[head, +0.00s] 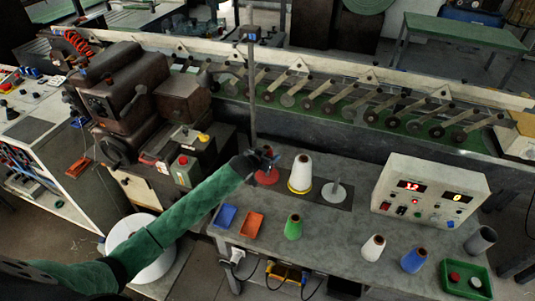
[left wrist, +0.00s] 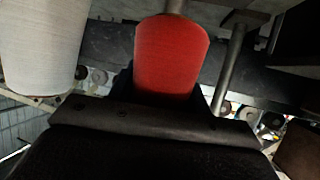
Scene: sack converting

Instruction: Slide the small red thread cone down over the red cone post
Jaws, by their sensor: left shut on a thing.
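My left gripper (head: 268,155) is over the red base (head: 267,177) of the red cone post at the back of the grey table. It is shut on the small red thread cone (left wrist: 170,58), which fills the middle of the left wrist view. In the head view the gripper largely hides the cone and the post's shaft. I cannot tell whether the cone is around the post or above it. My right gripper is not in view.
A white cone (head: 300,172) on a yellow base stands close to the right of my left gripper. Beyond it is a bare grey post (head: 334,192). A tall metal pole (head: 252,95) rises behind the gripper. Green (head: 293,227), white and blue cones stand nearer the table's front.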

